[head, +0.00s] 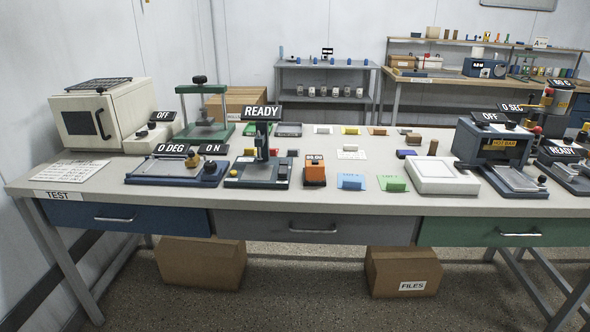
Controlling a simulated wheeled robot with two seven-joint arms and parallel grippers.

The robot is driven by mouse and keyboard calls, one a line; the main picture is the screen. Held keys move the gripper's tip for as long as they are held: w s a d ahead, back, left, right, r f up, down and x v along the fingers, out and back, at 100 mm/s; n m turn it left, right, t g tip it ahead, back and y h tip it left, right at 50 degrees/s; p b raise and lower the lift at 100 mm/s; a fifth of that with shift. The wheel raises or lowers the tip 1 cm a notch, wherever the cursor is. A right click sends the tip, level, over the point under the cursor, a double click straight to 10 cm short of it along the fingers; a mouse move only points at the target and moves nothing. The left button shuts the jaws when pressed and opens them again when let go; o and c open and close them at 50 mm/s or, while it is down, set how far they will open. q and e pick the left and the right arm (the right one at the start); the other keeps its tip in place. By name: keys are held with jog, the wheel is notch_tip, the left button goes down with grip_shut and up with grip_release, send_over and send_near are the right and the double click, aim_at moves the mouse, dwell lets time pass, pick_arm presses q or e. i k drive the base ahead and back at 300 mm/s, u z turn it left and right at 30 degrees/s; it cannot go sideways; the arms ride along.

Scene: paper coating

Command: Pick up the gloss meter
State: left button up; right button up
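Neither of my grippers is in view.
A blue tester labelled 0 DEG (178,172) and a cream oven (100,115) stand left. A white flat box (442,176), green card (392,184) and blue machine labelled OFF (492,150) stand right. Small cards lie behind. Bare bench shows along the front edge.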

aim_at(312, 172)
jog(key=u, duration=0.55)
jog(key=i, duration=0.55)
jog(key=u, duration=0.2)
